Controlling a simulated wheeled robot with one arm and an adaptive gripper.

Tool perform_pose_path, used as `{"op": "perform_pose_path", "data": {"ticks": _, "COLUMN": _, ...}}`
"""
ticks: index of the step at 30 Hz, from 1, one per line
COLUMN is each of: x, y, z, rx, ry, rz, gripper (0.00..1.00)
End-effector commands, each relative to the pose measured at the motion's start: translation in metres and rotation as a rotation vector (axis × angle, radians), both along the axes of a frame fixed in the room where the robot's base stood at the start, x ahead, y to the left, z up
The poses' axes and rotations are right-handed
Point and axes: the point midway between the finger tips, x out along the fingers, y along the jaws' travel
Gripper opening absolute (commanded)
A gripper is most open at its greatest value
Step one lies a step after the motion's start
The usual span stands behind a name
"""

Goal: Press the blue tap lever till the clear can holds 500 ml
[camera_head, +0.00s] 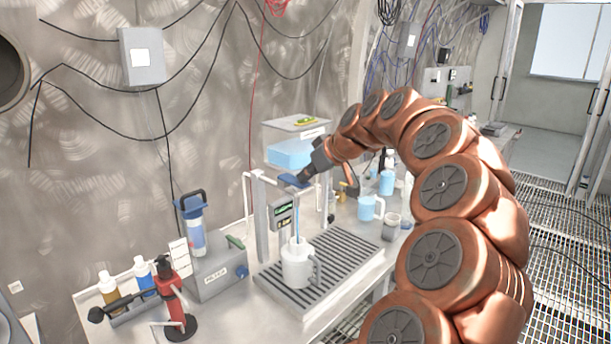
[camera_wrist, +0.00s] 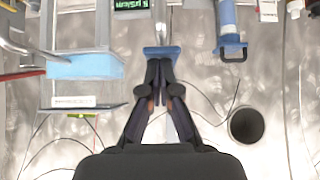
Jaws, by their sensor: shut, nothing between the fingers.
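The blue tap lever (camera_head: 290,181) sits on top of the dispenser post. It also shows in the wrist view (camera_wrist: 153,51). My gripper (camera_head: 310,172) is shut and empty, its fingertips at the lever, seemingly touching it; the wrist view shows the closed tips (camera_wrist: 160,66) against the lever's edge. A thin blue stream (camera_head: 297,215) runs down from the tap into the can. The clear can (camera_head: 296,266), pale with a side handle, stands upright on the slatted drip tray (camera_head: 345,262). Its water level and marks are too small to read.
A display (camera_head: 284,212) is on the tap post. A blue-water tank (camera_head: 290,152) stands behind. Blue-filled jugs (camera_head: 369,207) and a grey cup (camera_head: 391,227) are to the right. A filter box (camera_head: 217,272), bottles and a red stand (camera_head: 172,297) are left.

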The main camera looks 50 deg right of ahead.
Motion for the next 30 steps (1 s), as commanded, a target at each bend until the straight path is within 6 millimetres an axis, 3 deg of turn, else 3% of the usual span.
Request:
{"op": "perform_pose_path", "data": {"ticks": 26, "x": 0.0, "y": 0.0, "z": 0.017, "rx": 0.0, "ry": 0.001, "rz": 0.0, "gripper": 0.0}}
{"op": "perform_pose_path", "data": {"ticks": 30, "x": 0.001, "y": -0.001, "z": 0.027, "rx": -0.001, "ry": -0.001, "rz": -0.001, "gripper": 0.0}}
